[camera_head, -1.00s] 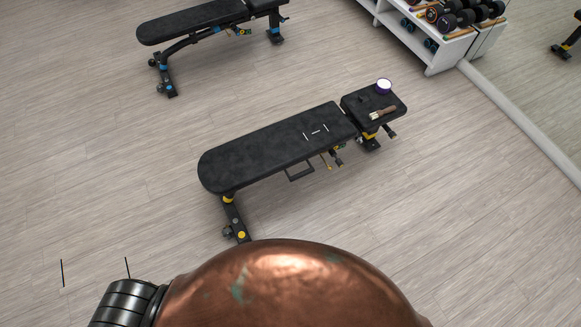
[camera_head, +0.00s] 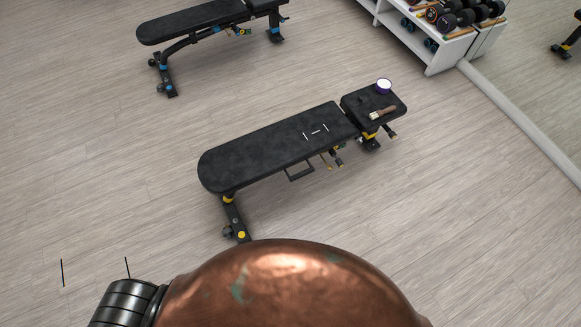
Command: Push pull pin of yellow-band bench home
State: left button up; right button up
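The yellow-band bench (camera_head: 265,150) stands in the middle of the floor, with a long black back pad and a separate seat pad (camera_head: 388,95) at its right end. Yellow bands show on its legs (camera_head: 229,199) and under the seat. Small yellow and black parts (camera_head: 332,159) hang below the pad's near edge; the pull pin may be among them, but it is too small to tell how far it sits in. Neither of my grippers is in view.
A brush (camera_head: 383,113) and a round white-topped container (camera_head: 384,86) lie on the seat pad. A blue-banded bench (camera_head: 195,22) stands behind. A white dumbbell rack (camera_head: 440,50) and a mirror edge (camera_head: 520,120) bound the right. The floor around the bench is clear.

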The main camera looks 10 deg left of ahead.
aim_at(339, 161)
jog(key=u, duration=2.2)
jog(key=k, duration=0.9)
jog(key=z, duration=1.1)
jog(key=i, duration=0.5)
jog(key=z, duration=0.05)
